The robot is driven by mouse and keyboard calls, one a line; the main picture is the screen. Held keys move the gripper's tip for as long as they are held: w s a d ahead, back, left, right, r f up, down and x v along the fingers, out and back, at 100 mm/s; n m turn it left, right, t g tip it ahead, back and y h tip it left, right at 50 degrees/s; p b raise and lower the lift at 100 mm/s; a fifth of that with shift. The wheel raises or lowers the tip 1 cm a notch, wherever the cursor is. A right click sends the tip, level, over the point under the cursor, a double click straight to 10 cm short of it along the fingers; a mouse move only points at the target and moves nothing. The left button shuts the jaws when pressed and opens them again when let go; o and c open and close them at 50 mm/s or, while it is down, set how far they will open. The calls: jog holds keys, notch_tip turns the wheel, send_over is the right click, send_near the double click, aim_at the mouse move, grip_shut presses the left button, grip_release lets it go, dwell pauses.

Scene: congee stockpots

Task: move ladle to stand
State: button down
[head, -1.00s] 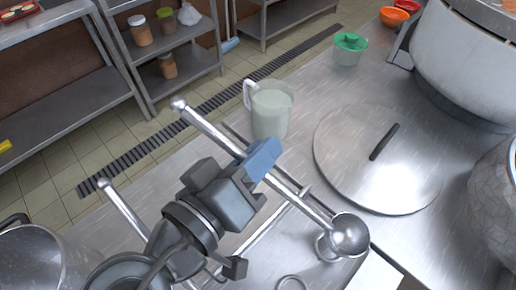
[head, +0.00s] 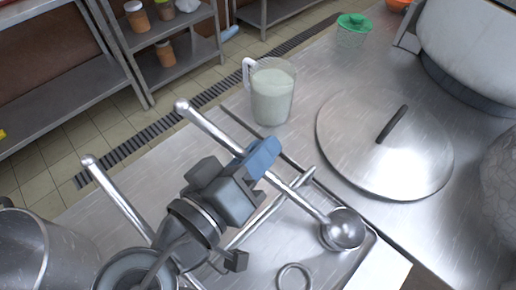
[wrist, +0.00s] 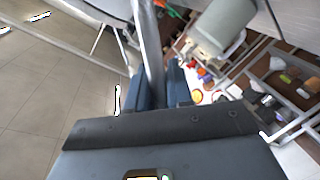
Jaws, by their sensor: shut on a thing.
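My gripper (head: 258,160) has its blue fingers shut on the handle of a steel ladle (head: 310,207). The ladle slants from upper left to lower right, with its round bowl (head: 344,230) at the lower right end. In the wrist view the ladle handle (wrist: 152,50) runs up between the fingers (wrist: 163,88). A metal stand (head: 272,208) with a slanted bar, a shallow tray base and a ring (head: 295,276) lies below the ladle. The bowl appears over the tray's right part; whether it touches is unclear. My gripper hides part of the stand.
A jug of pale liquid (head: 271,95) stands behind the ladle. A large round lid (head: 365,145) lies to the right, with a big stockpot (head: 470,50) behind it. Another pot (head: 35,255) is at lower left.

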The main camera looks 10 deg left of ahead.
jog(key=shift+f, duration=0.15)
dwell(0.6)
jog(key=c, duration=0.9)
grip_release()
jog(key=shift+c, duration=0.2)
jog(key=v, duration=0.7)
jog(key=shift+s+a+b, duration=0.2)
jog(key=shift+s+b, duration=0.15)
jog(key=shift+b, duration=0.1)
